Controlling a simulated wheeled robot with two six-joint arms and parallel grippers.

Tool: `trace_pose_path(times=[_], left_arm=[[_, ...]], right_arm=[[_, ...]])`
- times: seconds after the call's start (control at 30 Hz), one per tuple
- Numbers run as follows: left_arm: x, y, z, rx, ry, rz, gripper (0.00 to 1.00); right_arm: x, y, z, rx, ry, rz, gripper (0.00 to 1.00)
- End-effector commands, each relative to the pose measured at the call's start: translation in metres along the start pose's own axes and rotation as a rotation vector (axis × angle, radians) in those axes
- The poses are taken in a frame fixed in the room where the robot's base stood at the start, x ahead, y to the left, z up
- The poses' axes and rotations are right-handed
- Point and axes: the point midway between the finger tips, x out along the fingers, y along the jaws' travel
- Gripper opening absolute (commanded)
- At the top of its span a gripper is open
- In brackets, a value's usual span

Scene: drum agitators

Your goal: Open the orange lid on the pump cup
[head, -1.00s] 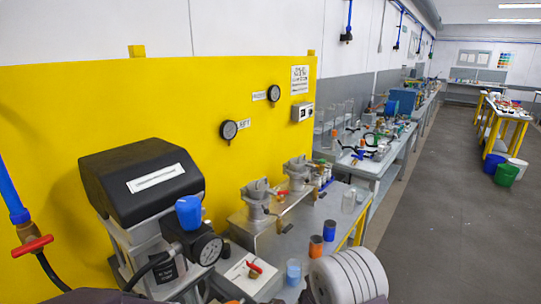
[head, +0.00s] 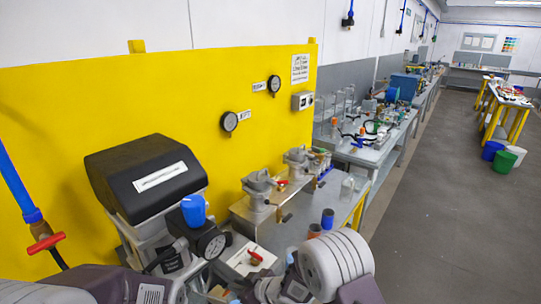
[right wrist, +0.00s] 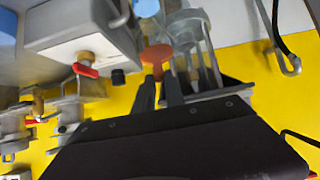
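The orange lid (right wrist: 156,54) is in the right wrist view, just beyond my right fingertips and beside a clear cup (right wrist: 186,25) between metal posts. The lid looks flat, with a narrow part reaching down toward the fingers. My right gripper (right wrist: 160,78) has its two fingers a small gap apart, at this narrow part; I cannot tell whether they touch it. In the head view the right gripper (head: 266,290) is low at the middle, over the bench front, and the lid cannot be made out there. My left arm crosses the lower left corner; its gripper is out of frame.
A black-topped machine (head: 150,175) with a blue cup (head: 193,209) and a round gauge (head: 212,243) stands at left. Metal agitators (head: 258,188) stand along the yellow panel (head: 70,110).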

Motion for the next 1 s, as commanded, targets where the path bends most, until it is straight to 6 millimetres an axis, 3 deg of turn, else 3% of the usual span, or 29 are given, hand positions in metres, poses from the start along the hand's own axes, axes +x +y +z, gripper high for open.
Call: trace_pose_path(times=[0.13,0.4,0.77,1.0], left_arm=[[-0.001,0.0,0.0,0.0,0.0,0.0,0.36],[-0.016,0.0,-0.002,0.0,0.0,0.0,0.36],[-0.017,0.0,-0.002,0.0,0.0,0.0,0.36],[-0.026,0.001,-0.003,0.0,0.0,0.0,0.36]], right_arm=[[0.001,0.0,-0.001,0.0,0.0,0.0,0.11],[0.014,0.0,-0.028,-0.001,0.0,-0.001,0.11],[0.019,0.0,-0.031,-0.001,0.0,-0.001,0.11],[0.038,0.0,-0.05,-0.001,0.001,-0.001,0.11]])
